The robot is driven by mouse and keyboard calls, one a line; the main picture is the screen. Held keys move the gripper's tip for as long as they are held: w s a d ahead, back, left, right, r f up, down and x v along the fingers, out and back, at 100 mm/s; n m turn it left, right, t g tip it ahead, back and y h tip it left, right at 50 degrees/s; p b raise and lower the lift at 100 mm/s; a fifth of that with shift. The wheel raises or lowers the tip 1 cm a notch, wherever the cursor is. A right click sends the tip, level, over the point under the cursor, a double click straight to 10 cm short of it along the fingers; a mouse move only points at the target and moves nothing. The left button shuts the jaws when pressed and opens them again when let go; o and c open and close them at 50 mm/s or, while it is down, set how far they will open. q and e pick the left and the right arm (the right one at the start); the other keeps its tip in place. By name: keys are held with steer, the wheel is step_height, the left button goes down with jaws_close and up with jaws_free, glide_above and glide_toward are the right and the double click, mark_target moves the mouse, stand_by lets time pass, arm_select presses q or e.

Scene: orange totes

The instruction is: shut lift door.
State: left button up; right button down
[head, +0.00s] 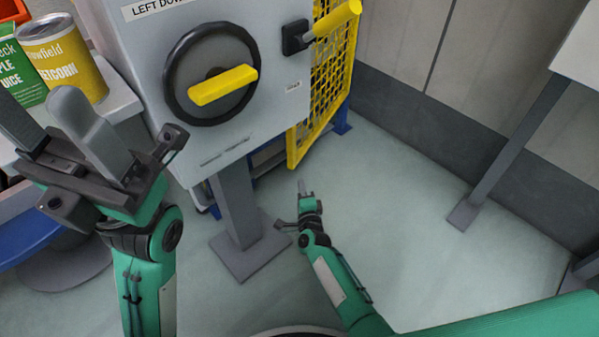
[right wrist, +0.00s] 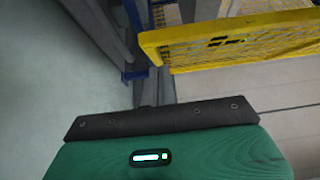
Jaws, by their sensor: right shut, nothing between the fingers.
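The yellow mesh lift door (head: 322,110) stands beside and behind the grey control box in the head view. Its lower edge hangs above the floor, next to a blue frame. The box hides part of it, so I cannot tell how far it stands open. The door also shows in the right wrist view (right wrist: 225,40), at the top right. My right gripper (head: 304,188) is shut and empty, low over the floor and apart from the door. Its fingers are hidden in the right wrist view. My left gripper (head: 55,120) is open and empty at the left, in front of the shelf.
The grey control box (head: 140,60) on a post carries a black wheel (head: 168,85) with a yellow grip, and a yellow lever (head: 335,18). A grey post (head: 510,140) stands at the right. Floor between is clear.

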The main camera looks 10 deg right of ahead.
steer(key=s+p, duration=0.2)
steer(key=s, duration=0.4)
steer(key=shift+s, duration=0.4)
